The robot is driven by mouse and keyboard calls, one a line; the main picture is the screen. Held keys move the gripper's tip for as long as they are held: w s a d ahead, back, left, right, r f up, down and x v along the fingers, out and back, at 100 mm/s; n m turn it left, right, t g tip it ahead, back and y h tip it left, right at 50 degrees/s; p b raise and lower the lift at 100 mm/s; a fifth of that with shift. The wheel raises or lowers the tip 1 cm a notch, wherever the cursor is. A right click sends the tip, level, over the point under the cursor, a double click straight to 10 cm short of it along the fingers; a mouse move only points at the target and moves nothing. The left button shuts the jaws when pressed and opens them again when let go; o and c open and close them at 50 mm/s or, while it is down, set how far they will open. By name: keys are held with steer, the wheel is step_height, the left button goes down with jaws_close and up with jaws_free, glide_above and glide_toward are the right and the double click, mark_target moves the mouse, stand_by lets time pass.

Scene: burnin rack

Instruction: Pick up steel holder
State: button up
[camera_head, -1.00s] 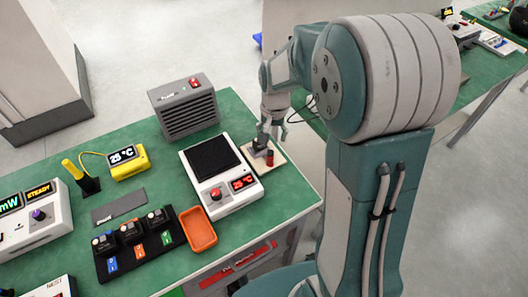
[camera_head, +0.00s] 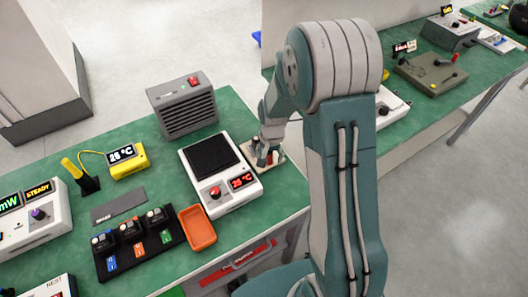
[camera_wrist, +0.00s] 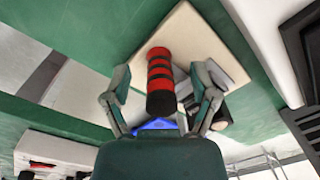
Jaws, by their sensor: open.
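A red grip with black bands (camera_wrist: 160,98) stands out from a beige board (camera_wrist: 193,30) in the wrist view. It appears to be part of the steel holder, but the holder's full shape is hidden. My gripper (camera_wrist: 161,74) is open, with one finger on each side of the grip and a gap visible around it. A dark part (camera_wrist: 222,108) shows partly behind the right finger. In the head view my gripper (camera_head: 264,152) is low over the board, beside the white hot plate, and mostly covers what is on it.
The white hot plate (camera_head: 243,181) with a black top stands just left of the board. A grey heater box (camera_head: 184,106) is behind it. An orange tray (camera_head: 197,229) and a dark rack (camera_head: 134,262) of small modules lie to the left. The bench's right edge is close.

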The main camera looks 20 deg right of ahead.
steer(key=shift+f, duration=0.2)
jaws_close()
